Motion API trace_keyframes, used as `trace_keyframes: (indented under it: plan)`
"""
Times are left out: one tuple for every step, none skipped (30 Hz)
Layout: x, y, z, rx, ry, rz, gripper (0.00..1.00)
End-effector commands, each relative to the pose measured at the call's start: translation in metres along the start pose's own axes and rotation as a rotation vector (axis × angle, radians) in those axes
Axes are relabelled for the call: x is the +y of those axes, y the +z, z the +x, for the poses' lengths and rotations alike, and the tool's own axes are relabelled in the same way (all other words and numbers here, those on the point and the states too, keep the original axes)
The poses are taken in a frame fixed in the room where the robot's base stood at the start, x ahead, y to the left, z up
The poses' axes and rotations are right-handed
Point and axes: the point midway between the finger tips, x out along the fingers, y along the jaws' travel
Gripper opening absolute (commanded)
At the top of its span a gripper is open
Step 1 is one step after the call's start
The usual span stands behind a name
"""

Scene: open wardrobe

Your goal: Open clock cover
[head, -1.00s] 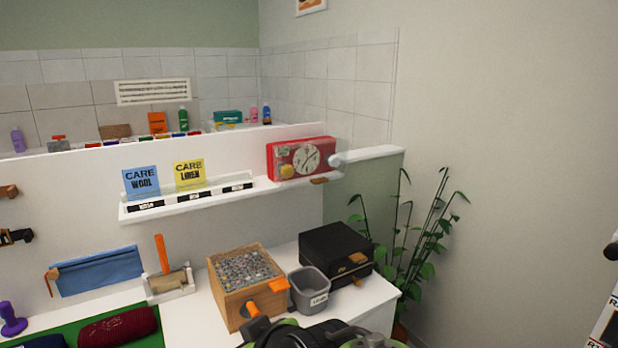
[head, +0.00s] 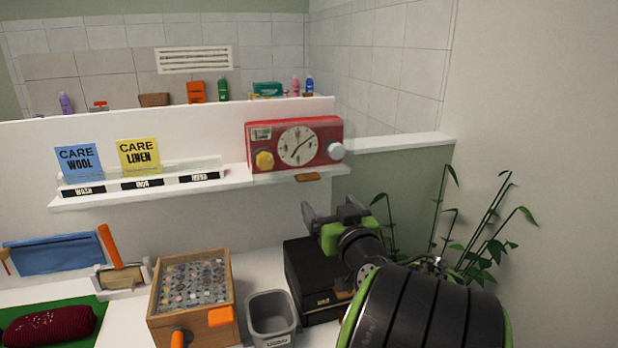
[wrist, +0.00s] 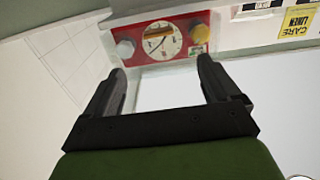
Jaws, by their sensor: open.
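The red clock (head: 295,145) stands on the right end of the white wall shelf. It has a round white dial (head: 297,146), a yellow knob (head: 264,160) at left and a pale grey knob (head: 336,151) at right. In the wrist view the clock (wrist: 181,53) appears upside down beyond my fingers. My gripper (head: 336,212) is open and empty, below and in front of the clock and apart from it. The wrist view shows both fingers of my gripper (wrist: 160,83) spread wide with nothing between them.
A black box (head: 306,280) sits on the white counter below my gripper, beside a grey bin (head: 271,318) and a wooden box (head: 190,298) of small round pieces. A plant (head: 480,235) stands at right. Two CARE cards (head: 139,158) stand on the shelf left of the clock.

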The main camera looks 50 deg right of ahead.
Motion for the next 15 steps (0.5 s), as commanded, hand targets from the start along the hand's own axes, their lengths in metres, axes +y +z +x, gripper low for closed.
trace_keyframes:
  plan:
    - [-0.001, -0.003, 0.013, -0.004, -0.005, 0.002, 0.89]
    - [-0.001, -0.004, 0.021, -0.003, -0.005, 0.002, 0.89]
    - [-0.002, -0.004, 0.031, -0.003, -0.006, 0.003, 0.89]
    - [-0.001, -0.004, 0.039, -0.003, -0.006, 0.002, 0.89]
    - [-0.001, -0.003, 0.046, -0.004, -0.005, 0.002, 0.89]
    - [-0.002, -0.004, 0.057, -0.003, -0.006, 0.003, 0.89]
    - [-0.001, -0.004, 0.064, -0.003, -0.005, 0.001, 0.89]
    - [-0.002, -0.004, 0.072, -0.003, -0.006, 0.002, 0.89]
    - [-0.002, -0.004, 0.082, -0.002, -0.005, 0.002, 0.89]
    - [-0.002, -0.004, 0.089, -0.002, -0.005, 0.002, 0.89]
    - [-0.002, -0.003, 0.096, -0.003, -0.006, 0.002, 0.89]
    - [-0.002, -0.003, 0.105, -0.002, -0.005, 0.001, 0.89]
    - [-0.002, -0.003, 0.11, -0.002, -0.004, 0.002, 0.89]
    - [-0.001, -0.003, 0.116, -0.002, -0.004, 0.002, 0.89]
    - [-0.001, -0.002, 0.121, -0.002, -0.003, 0.0, 0.89]
